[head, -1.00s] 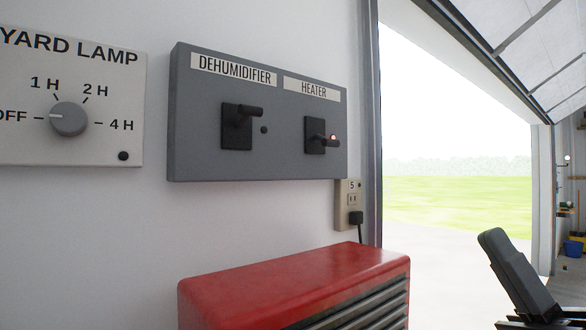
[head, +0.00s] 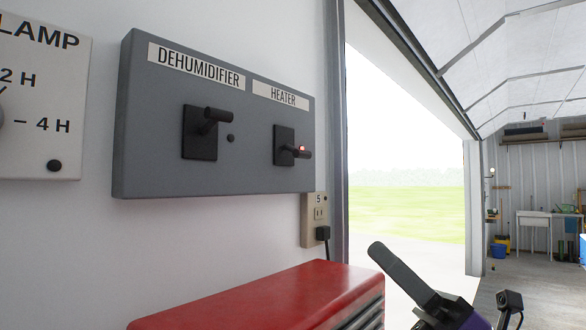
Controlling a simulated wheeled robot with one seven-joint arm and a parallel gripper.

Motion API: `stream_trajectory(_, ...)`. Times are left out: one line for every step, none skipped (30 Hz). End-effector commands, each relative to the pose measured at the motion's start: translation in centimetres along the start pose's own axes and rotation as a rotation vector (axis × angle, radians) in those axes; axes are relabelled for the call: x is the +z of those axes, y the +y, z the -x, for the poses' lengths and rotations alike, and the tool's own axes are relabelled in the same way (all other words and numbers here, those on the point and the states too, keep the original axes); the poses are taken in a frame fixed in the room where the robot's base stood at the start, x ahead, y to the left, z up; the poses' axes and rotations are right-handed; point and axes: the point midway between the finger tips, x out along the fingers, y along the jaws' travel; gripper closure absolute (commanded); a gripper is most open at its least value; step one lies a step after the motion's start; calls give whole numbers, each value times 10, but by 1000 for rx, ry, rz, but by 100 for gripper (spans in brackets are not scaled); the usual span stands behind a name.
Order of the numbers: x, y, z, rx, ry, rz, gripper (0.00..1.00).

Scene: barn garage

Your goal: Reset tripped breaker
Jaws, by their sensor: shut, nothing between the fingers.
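A grey breaker panel (head: 215,175) is on the white wall. Its left switch, labelled DEHUMIDIFIER, has a black lever (head: 218,114) at the upper part of its plate, and the small round lamp beside it is dark. Its right switch, labelled HEATER, has a black lever (head: 299,153) lower on its plate, with a red lamp (head: 302,148) lit beside it. My gripper (head: 382,252) is at the lower right, its dark fingers together and pointing up-left, with a purple body behind. It is empty, below and right of the panel, and touches no lever.
A red cabinet (head: 255,300) stands below the panel. An outlet marked 5 (head: 313,212) with a black plug is right of the panel. A YARD LAMP dial box (head: 40,150) is at the left. The open garage doorway and a far workbench are at the right.

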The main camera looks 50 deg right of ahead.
Motion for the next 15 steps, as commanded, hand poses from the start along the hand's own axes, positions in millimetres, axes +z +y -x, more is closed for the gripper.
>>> stream_trajectory(2,1,-9,3,1,-1,100)
stream_trajectory(2,2,-14,4,0,-1,100)
stream_trajectory(2,2,-21,4,1,0,100)
stream_trajectory(3,3,-27,5,1,0,100)
stream_trajectory(3,2,-33,4,1,0,100)
stream_trajectory(3,2,-41,5,1,-1,100)
stream_trajectory(3,2,-47,5,1,-1,100)
stream_trajectory(3,2,-53,5,1,-1,100)
stream_trajectory(3,2,-61,4,0,-1,100)
stream_trajectory(3,2,-67,5,0,-1,100)
stream_trajectory(3,3,-73,5,1,0,100)
stream_trajectory(3,3,-81,5,1,0,100)
stream_trajectory(3,3,-87,4,0,-1,100)
stream_trajectory(3,2,-93,5,0,-2,100)
stream_trajectory(3,2,-101,5,1,-1,100)
